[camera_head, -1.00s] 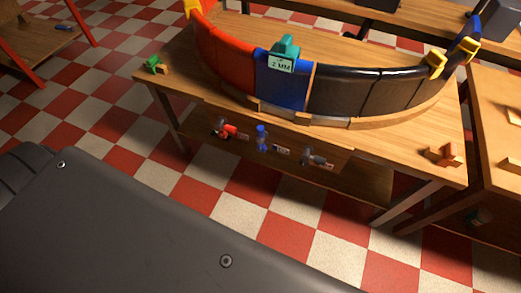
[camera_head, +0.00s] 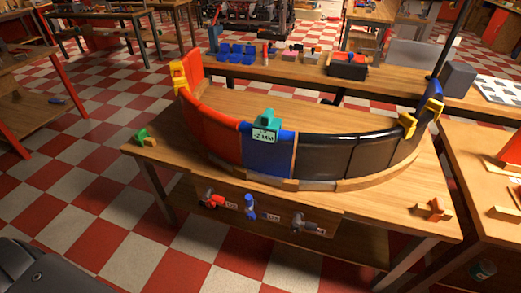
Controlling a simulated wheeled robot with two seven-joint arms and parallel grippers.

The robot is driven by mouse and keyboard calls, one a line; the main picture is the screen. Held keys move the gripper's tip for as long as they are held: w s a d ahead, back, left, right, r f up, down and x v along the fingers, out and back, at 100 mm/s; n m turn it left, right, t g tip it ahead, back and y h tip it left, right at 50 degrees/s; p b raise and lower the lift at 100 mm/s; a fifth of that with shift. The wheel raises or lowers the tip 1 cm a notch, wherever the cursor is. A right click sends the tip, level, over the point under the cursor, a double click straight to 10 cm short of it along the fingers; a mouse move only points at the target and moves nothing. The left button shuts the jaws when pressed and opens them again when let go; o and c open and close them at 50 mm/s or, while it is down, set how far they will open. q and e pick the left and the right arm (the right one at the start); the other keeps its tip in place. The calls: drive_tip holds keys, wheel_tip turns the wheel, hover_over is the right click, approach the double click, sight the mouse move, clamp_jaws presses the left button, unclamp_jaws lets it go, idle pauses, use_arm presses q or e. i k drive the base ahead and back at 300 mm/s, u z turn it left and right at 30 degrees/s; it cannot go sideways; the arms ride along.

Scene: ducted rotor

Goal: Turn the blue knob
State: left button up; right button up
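The blue knob (camera_head: 250,207) is on the wooden front panel below the table top, between a red knob (camera_head: 213,198) on its left and a dark grey knob (camera_head: 305,223) on its right. Small white labels are beside the knobs. Above them, a curved duct of red, blue and black segments stands on the table (camera_head: 190,166). A teal gauge (camera_head: 266,128) reading "-2 MM" sits on top of the blue segment (camera_head: 268,154). Neither of my grippers is in view.
A wooden side table (camera_head: 475,160) stands close on the right. A back bench (camera_head: 290,82) holds blue bins and a dark box. Small green (camera_head: 145,138) and orange (camera_head: 435,209) parts lie near the table's ends. Checkered floor is open in front and left.

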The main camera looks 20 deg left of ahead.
sight(252, 217)
drive_tip(key=k, duration=1.3)
drive_tip(key=z, duration=0.1)
drive_tip(key=i, duration=0.85)
drive_tip(key=z, duration=0.45)
